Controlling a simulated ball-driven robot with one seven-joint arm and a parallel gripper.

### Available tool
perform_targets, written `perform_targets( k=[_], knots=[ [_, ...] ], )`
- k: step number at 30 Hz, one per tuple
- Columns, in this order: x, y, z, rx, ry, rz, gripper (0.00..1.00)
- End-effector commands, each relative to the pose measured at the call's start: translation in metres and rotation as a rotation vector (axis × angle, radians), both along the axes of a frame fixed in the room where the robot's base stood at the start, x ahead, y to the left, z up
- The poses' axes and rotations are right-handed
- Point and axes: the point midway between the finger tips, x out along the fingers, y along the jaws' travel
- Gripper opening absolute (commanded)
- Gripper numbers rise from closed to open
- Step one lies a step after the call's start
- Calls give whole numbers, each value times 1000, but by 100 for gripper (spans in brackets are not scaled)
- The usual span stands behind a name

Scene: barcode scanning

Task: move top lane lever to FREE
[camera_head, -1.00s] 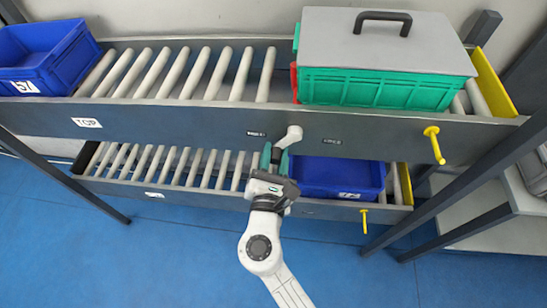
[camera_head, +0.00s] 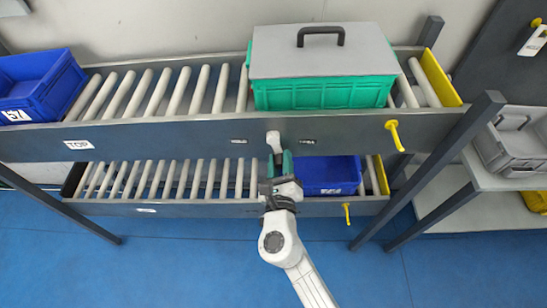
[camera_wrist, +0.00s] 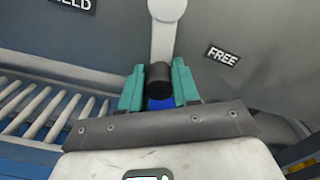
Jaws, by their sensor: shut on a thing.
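The top lane lever is a white arm (camera_wrist: 165,38) with a black knob (camera_wrist: 159,86). It hangs from a round white pivot (camera_head: 272,136) on the grey side rail of the upper lane. My gripper (camera_wrist: 158,88) has teal fingers on both sides of the knob and is shut on it; it also shows in the head view (camera_head: 280,164). The lever points nearly straight down, leaning slightly right in the head view. The FREE label (camera_wrist: 223,56) is right of the lever, and a partly cut label ending "LD" (camera_wrist: 72,4) is left of it.
A green crate with a grey lid (camera_head: 325,92) stands on the upper rollers, and a blue bin (camera_head: 42,85) is at left. Another blue bin (camera_head: 330,174) is on the lower lane, just right of my gripper. Yellow handles (camera_head: 394,135) stick out at right.

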Motion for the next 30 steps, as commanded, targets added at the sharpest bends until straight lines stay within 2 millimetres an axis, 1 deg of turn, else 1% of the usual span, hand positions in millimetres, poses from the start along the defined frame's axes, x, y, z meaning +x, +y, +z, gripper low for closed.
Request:
perform_targets(
  k=[1,9,15,22,30],
  knots=[
    [0,3,8,-47,-5,12,0],
    [-1,-10,12,-270,4,13,0],
    [-1,-16,15,-388,8,16,0],
    [-1,-19,17,-463,10,17,0],
    [-1,-20,17,-489,10,17,0]
  ],
)
